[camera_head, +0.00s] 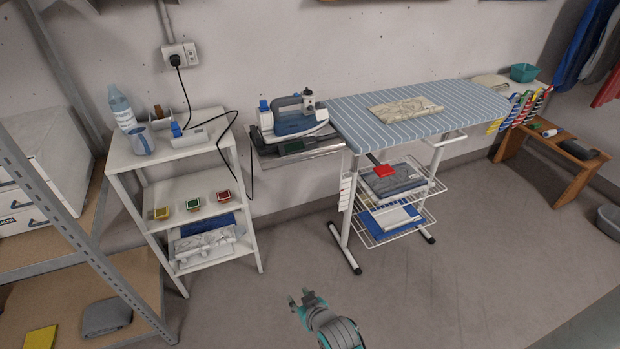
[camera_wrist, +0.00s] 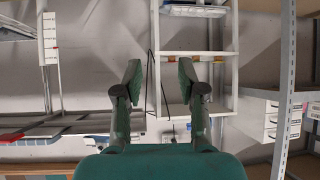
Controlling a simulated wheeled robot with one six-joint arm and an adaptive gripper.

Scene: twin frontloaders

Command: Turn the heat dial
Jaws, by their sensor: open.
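A blue and grey steam iron (camera_head: 293,122) rests on its metal stand at the left end of the ironing board (camera_head: 400,112) in the head view. A small knob-like part shows on top of the iron, but I cannot tell whether it is the heat dial. My gripper (camera_head: 301,299) is low over the floor, well in front of the iron and apart from everything. In the wrist view my gripper (camera_wrist: 160,78) is open, with nothing between its fingers. The iron is not clearly seen in the wrist view.
A white shelf unit (camera_head: 202,187) stands left of the ironing board, with a bottle (camera_head: 121,107) on top. A black cord (camera_head: 184,98) runs from the wall socket (camera_head: 180,56). A metal rack (camera_head: 75,235) is at far left. A wooden bench (camera_head: 545,160) is at right. The floor ahead is clear.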

